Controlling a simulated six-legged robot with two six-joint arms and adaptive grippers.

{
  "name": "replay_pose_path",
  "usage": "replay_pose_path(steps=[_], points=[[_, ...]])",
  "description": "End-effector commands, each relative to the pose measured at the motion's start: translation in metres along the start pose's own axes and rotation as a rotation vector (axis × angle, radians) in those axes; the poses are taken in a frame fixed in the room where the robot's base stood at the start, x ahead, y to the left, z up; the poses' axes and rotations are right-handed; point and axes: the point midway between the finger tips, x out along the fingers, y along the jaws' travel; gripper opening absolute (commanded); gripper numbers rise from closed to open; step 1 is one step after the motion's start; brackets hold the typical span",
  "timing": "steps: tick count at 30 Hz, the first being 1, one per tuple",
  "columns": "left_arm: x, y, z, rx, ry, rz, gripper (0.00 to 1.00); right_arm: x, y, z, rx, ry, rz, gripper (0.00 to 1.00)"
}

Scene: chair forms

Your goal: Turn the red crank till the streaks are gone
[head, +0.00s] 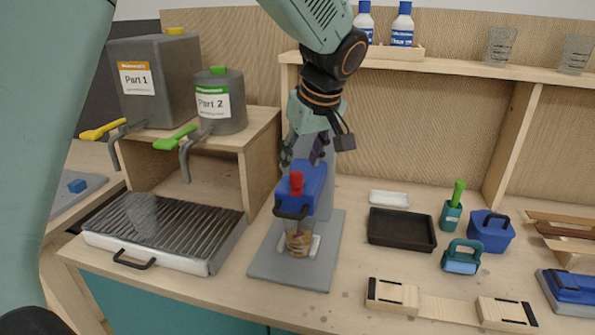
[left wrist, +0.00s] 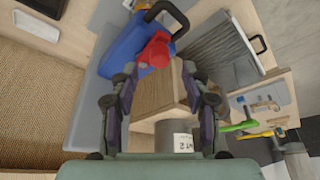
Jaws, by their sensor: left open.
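The red crank (head: 296,182) stands on the blue head of a grey-stand mixer (head: 325,185). It also shows in the left wrist view (left wrist: 154,51), just beyond my fingertips. A black bar sticks out in front of the blue head. A clear cup (head: 299,242) stands under the head on the grey base, with amber and pale contents; I cannot make out single streaks. My left gripper (head: 303,153) is open above and behind the crank, its fingers pointing down. In the left wrist view the open gripper (left wrist: 160,76) has nothing between its fingertips. My right gripper is not in view.
Left of the mixer are a ribbed metal tray (head: 165,232) and a wooden stand (head: 262,140) with Part 1 (head: 155,80) and Part 2 (head: 219,100) containers. Right are a black tray (head: 401,228), a teal tool (head: 462,257), and a blue box (head: 491,232). Bench shows between them.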

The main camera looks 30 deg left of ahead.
Motion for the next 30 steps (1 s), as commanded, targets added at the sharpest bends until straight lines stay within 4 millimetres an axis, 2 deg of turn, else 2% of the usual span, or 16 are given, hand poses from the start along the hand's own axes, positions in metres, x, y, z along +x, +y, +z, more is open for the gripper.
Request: replay_pose_path(steps=[1,6,12,25,30], points=[[-0.012,0.001,-0.001,0.000,0.005,0.003,0.48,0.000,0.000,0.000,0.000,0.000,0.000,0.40],[-0.043,0.001,-0.001,-0.001,0.003,0.002,0.48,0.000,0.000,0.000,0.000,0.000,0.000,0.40],[-0.064,0.001,0.000,0.000,0.002,0.001,0.48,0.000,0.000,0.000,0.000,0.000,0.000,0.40],[-0.068,0.000,0.000,0.001,-0.001,-0.002,0.48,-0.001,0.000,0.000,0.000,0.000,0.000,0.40],[-0.067,-0.003,-0.004,-0.008,-0.036,-0.008,0.48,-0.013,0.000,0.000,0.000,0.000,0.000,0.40]])
